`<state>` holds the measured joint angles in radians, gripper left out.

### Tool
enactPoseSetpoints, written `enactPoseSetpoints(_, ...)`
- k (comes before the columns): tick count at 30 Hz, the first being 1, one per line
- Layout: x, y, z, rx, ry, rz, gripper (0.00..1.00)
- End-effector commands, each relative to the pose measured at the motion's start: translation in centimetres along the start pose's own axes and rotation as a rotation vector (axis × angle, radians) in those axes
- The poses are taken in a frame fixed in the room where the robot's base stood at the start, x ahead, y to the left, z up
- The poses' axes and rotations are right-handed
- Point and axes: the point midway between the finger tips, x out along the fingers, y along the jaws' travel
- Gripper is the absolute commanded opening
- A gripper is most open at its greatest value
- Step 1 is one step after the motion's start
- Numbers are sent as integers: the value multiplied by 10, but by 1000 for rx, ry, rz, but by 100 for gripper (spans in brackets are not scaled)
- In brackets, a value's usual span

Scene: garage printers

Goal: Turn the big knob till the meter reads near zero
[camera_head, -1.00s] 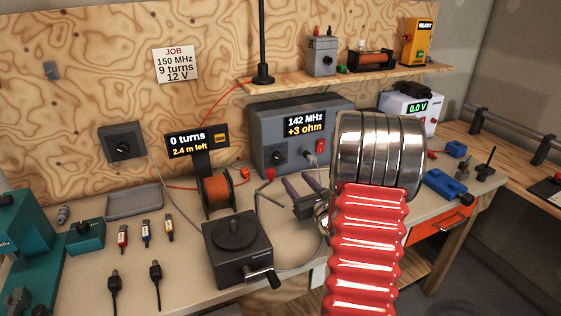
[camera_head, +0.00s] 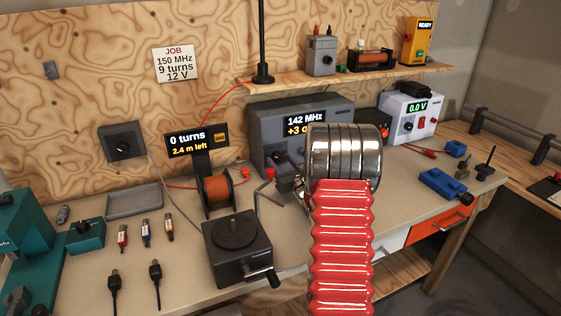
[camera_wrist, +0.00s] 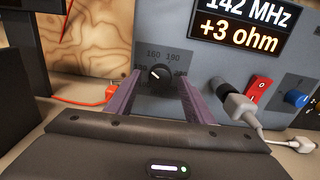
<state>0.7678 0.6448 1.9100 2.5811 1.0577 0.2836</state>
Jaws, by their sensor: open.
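The grey meter box (camera_head: 340,103) stands at the back of the bench. Its display (camera_wrist: 240,22) reads 142 MHz and +3 ohm. The big black knob (camera_wrist: 160,74) is on its front, with a white pointer mark and a printed scale showing 160 and 190. My gripper (camera_wrist: 160,84) is open, its two purple fingers pointing at the panel, one either side of the knob in the wrist view. I cannot tell whether the fingertips reach or touch it. In the head view my arm covers the right part of the box and display.
Right of the knob are a plugged-in cable (camera_wrist: 238,104), a red rocker switch (camera_wrist: 257,90) and a blue knob (camera_wrist: 297,98). The wire spool (camera_head: 217,189) and black crank box (camera_head: 237,262) stand to the left. A shelf (camera_head: 350,73) hangs above.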

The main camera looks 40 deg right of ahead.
Motion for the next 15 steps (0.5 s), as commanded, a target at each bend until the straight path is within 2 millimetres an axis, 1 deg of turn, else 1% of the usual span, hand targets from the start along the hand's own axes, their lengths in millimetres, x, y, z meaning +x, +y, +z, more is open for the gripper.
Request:
enactPoseSetpoints(4,9,0,0,1,-1,-1,48)
enactPoseSetpoints(13,10,0,0,1,0,-1,48)
enactPoseSetpoints(15,10,0,0,0,0,-1,43)
